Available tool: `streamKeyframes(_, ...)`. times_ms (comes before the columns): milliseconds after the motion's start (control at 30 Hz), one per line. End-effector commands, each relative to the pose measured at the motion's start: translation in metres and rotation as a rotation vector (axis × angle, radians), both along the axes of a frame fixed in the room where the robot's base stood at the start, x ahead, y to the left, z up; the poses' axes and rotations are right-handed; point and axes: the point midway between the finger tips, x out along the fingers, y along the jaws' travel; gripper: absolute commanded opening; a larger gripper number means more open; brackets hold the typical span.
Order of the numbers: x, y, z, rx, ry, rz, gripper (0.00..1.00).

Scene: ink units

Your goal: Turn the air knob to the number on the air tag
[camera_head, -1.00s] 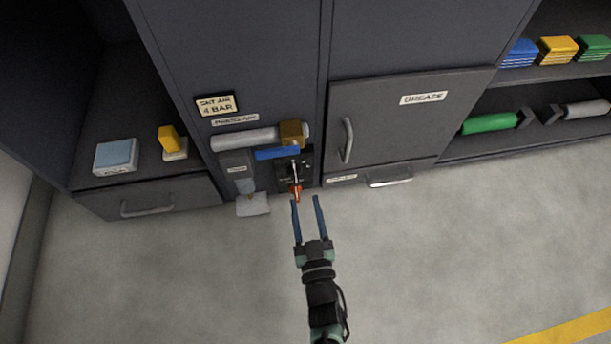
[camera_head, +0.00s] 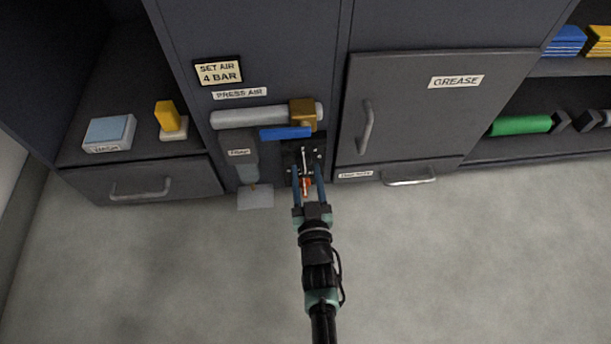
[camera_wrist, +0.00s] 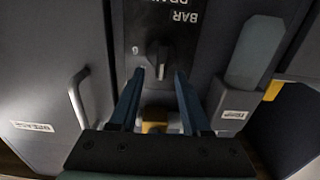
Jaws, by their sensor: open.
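The air tag (camera_head: 219,72) reads "SET AIR 4 BAR" on the cabinet front. The air knob (camera_wrist: 159,60) is a dark grip on a black panel (camera_head: 291,158) below the blue bar. In the wrist view its panel lettering is upside down, with "BAR" and a "0" legible; the other numbers and the knob's setting cannot be read. My gripper (camera_head: 308,168) is open, its two blue fingers pointing at the panel. In the wrist view my gripper (camera_wrist: 159,74) has a fingertip on either side of the knob's lower end; contact cannot be told.
A blue bar (camera_head: 286,133) and a grey cylinder with a brass block (camera_head: 303,112) sit just above the panel. A grey trap unit (camera_head: 240,152) is close at left. The grease door handle (camera_head: 366,127) is at right. A red part (camera_head: 306,185) shows between my fingers.

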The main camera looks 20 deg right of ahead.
Motion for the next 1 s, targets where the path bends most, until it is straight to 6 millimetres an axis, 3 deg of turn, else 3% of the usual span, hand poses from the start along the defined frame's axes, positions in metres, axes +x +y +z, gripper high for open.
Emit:
streamKeyframes(200, 0.0125, -0.0027, -0.0007, 0.001, 0.000, 0.002, 0.47)
streamKeyframes(500, 0.0140, -0.0028, 0.0008, 0.000, 0.001, 0.003, 0.47)
streamKeyframes(533, 0.0139, -0.0028, 0.0007, 0.000, 0.001, 0.003, 0.46)
streamKeyframes(800, 0.0137, -0.0028, 0.0004, 0.001, 0.001, 0.002, 0.00)
streamKeyframes(1000, 0.0136, -0.0027, 0.0001, 0.001, 0.001, 0.002, 0.00)
